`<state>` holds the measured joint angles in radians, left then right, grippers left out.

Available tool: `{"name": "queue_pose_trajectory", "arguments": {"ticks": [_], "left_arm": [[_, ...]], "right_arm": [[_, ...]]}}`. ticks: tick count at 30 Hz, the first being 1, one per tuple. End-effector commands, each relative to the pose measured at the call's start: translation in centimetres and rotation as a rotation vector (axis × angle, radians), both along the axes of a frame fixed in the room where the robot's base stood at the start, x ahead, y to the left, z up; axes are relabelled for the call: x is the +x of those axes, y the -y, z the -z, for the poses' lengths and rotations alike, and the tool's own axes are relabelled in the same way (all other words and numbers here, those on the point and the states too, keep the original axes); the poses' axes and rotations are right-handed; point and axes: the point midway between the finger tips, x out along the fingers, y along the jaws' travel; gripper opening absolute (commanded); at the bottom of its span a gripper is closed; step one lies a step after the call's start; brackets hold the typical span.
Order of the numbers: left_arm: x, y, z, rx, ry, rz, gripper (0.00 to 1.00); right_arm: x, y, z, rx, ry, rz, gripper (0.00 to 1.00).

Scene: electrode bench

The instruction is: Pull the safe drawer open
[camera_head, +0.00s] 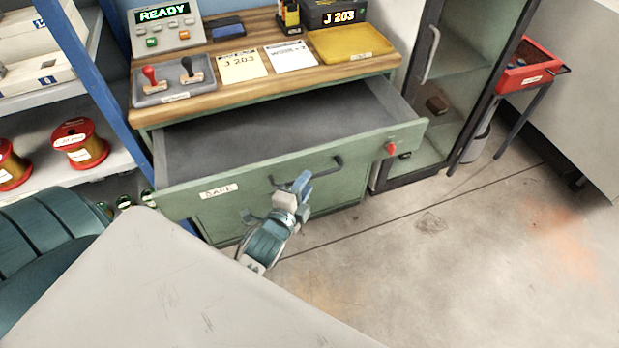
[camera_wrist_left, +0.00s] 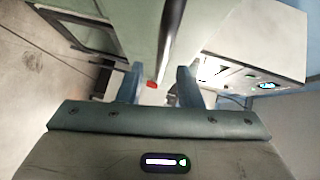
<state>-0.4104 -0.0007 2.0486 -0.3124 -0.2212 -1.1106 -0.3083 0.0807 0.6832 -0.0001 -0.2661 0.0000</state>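The safe drawer (camera_head: 370,150) is green with a white SAFE label and is pulled well out of the bench. Its grey inside shows and looks empty. A dark bar handle (camera_head: 325,167) crosses the middle of its front, and a red knob (camera_head: 391,149) sits at the right. My left gripper (camera_head: 299,187) is in front of the drawer, at the handle's lower edge in the head view. In the left wrist view its two fingers (camera_wrist_left: 160,88) stand apart, with the red knob visible beyond the gap. I cannot tell whether they touch the handle. My right gripper is not in view.
A glass-door cabinet (camera_head: 430,110) stands to the right, spool shelves (camera_head: 110,160) to the left. The floor (camera_head: 450,240) at right is clear.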

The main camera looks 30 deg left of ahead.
Motion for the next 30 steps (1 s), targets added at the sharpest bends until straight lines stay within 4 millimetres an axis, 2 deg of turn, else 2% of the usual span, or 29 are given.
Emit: {"name": "queue_pose_trajectory", "arguments": {"ticks": [1, 6, 12, 30], "left_arm": [[-1.2, 0.1, 0.1, -0.001, -0.003, -0.001, 0.32], [-4.2, 0.3, -0.4, -0.001, -0.002, -0.001, 0.32], [-6.3, 0.4, -0.8, 0.000, -0.002, 0.000, 0.32], [-6.8, 0.5, -1.0, 0.000, 0.000, 0.000, 0.32]], "right_arm": [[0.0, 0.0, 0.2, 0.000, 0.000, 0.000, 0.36], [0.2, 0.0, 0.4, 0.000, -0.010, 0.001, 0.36], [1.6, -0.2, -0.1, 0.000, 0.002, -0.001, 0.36], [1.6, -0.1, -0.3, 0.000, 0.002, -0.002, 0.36]]}}
